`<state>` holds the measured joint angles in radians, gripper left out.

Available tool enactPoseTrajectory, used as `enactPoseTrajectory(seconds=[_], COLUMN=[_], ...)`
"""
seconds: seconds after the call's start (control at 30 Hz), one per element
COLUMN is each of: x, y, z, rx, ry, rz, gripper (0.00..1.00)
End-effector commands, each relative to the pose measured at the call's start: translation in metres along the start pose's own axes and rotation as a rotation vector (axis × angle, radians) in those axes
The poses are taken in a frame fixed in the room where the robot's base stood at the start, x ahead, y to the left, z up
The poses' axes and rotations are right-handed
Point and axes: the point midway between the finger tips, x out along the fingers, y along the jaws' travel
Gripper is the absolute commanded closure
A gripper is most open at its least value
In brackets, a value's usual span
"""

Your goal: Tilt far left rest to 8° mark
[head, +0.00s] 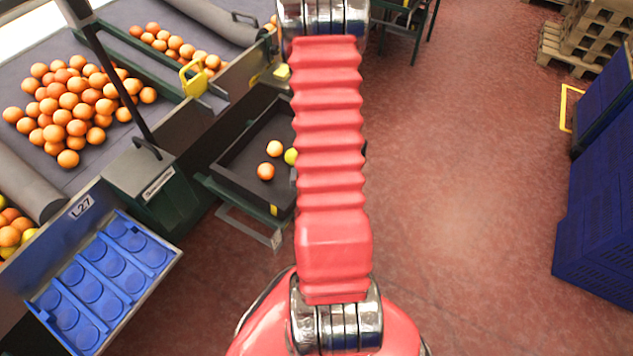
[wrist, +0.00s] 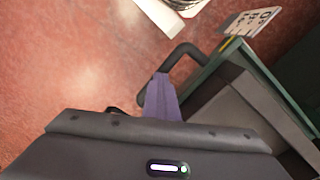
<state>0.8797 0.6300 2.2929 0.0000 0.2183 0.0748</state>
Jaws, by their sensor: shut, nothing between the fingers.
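In the wrist view, my gripper (wrist: 162,85) is shut, with purple fingers together and nothing between them. Just beyond the fingertips a dark bent bar handle (wrist: 181,52) rises beside a dark rest with a green edge (wrist: 212,68). The fingers overlap the handle's lower part in the picture; I cannot tell whether they touch. A pale scale plate (wrist: 250,20) with dark figures stands past the rest's corner; its marks are too small to read. In the head view my red arm hides the gripper. A dark tray (head: 222,165) there holds several fruits, partly behind the arm.
Oranges lie heaped on a grey sorting table (head: 40,85) at left. A blue tray (head: 170,258) sits below the L27 label (head: 81,207). Blue crates (head: 598,215) and wooden pallets (head: 575,50) stand at right. Red floor between is clear.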

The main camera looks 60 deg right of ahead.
Motion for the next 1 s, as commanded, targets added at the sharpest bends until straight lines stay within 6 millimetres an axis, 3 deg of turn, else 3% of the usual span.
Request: enactPoseTrajectory(seconds=[0.57,1.0], x=[0.002,-0.021], y=[0.0,0.0], z=[0.0,-0.001], rx=[0.0,0.0], ry=[0.0,0.001], rz=[0.0,0.0], gripper=[1.0,1.0])
